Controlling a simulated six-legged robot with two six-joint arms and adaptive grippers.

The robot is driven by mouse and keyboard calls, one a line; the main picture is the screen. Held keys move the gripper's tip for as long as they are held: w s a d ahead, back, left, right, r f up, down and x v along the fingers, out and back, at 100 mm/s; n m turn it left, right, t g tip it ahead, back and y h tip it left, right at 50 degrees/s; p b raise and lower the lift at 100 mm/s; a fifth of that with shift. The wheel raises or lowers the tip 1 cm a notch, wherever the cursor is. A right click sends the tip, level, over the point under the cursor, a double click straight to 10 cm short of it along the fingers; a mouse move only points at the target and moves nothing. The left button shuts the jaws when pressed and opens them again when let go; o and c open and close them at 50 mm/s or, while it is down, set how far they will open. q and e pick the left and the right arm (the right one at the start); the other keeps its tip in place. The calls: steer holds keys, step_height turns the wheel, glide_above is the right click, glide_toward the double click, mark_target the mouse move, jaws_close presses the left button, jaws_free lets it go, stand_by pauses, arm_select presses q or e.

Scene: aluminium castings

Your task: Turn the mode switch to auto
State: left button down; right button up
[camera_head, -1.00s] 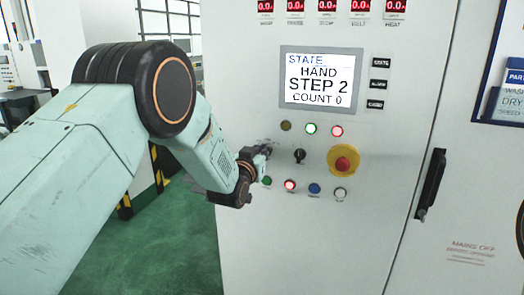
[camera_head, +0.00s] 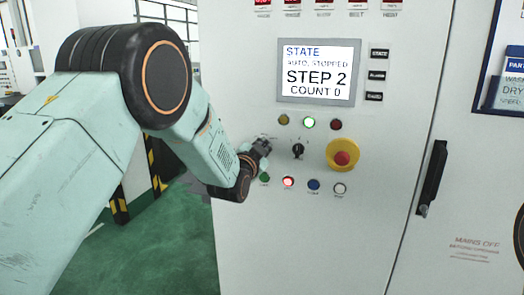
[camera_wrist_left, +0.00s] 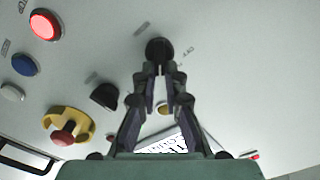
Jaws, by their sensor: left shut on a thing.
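The mode switch is a round black knob (camera_wrist_left: 158,50) in the left wrist view, with small labels beside it. My left gripper (camera_wrist_left: 158,72) is shut on this knob, its two fingertips close together on it. In the head view my left gripper (camera_head: 262,148) is at the panel, left of another black rotary switch (camera_head: 298,151), and it hides the mode switch there. The display (camera_head: 317,72) reads STATE, AUTO, STOPPED, STEP 2, COUNT 0. My right gripper is not in view.
A red emergency stop (camera_head: 342,158) on a yellow ring lies to the right. Green, lit red (camera_head: 288,182), blue (camera_head: 313,186) and white (camera_head: 340,189) buttons sit below. A lit green lamp (camera_head: 309,122) is above. A black door handle (camera_head: 432,178) stands farther right.

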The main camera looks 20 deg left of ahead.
arm_select(q)
steer(key=shift+m, duration=0.6)
steer(key=shift+d+b, duration=0.1)
steer(key=shift+b, duration=0.2)
steer(key=c, duration=1.4)
jaws_free()
steer(key=shift+w+f, duration=0.1)
steer(key=shift+w, duration=0.05)
steer(key=s, duration=1.2)
steer(key=shift+s+a, duration=0.1)
steer(key=shift+a, duration=0.15)
